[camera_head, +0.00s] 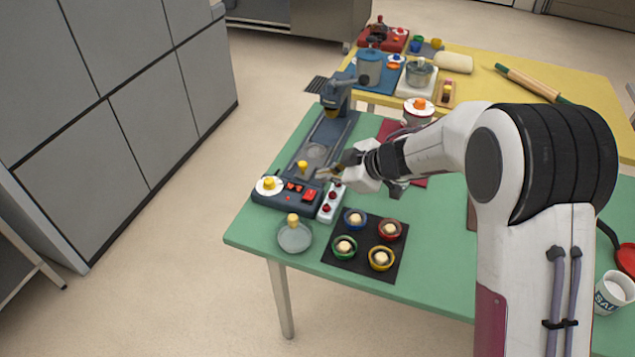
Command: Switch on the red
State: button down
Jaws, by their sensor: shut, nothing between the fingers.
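A dark blue machine (271,197) stands at the left end of the green table, with a red rocker-like part (309,195) and smaller red parts (291,187) on its sloped front. A narrow white panel (325,214) with several dark red knobs or buttons (330,196) adjoins its right side. I cannot tell the on or off state of any of them. My gripper (321,173) is shut and empty, pointing left, just above and behind the red parts and the white panel in the picture. I cannot tell whether it touches anything.
A yellow knob on a white disc (268,186) is on the machine's left. A grey dish (294,238) and a dark mat (347,264) with coloured bowls lie in front. A white cup (612,293) is far right.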

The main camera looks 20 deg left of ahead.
jog(key=d+r, duration=0.4)
jog(key=shift+d+r, duration=0.35)
jog(key=shift+w, duration=0.1)
dwell(0.4)
